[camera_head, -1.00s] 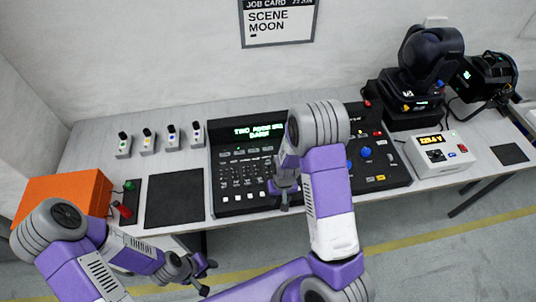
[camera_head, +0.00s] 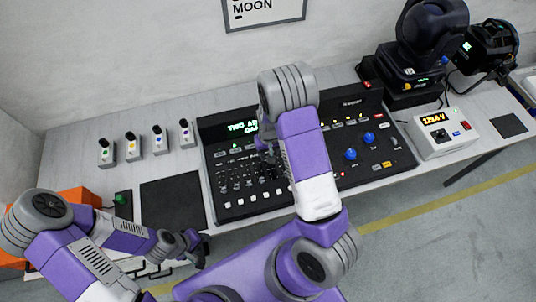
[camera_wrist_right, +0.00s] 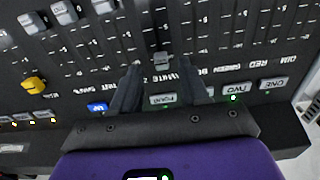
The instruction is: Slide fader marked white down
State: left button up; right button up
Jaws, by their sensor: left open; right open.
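The lighting console (camera_head: 292,193) sits on the table with rows of faders. In the right wrist view its lettering is upside down. My right gripper (camera_wrist_right: 159,67) is open, with one finger on each side of that cap; contact is not clear. In the head view the right gripper (camera_head: 268,150) is over the console, partly hidden by my arm. My left gripper (camera_head: 200,250) is open and empty in front of the table.
Blue knobs (camera_head: 351,154) are on the console's right. A black mat (camera_head: 172,204) lies left of it, and several small switch boxes (camera_head: 160,140) stand behind the mat.

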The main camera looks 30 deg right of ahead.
jog(key=shift+w+f, duration=0.25)
jog(key=shift+f, duration=1)
jog(key=shift+s+f, duration=0.1)
jog(key=shift+f, duration=0.15)
grip_shut()
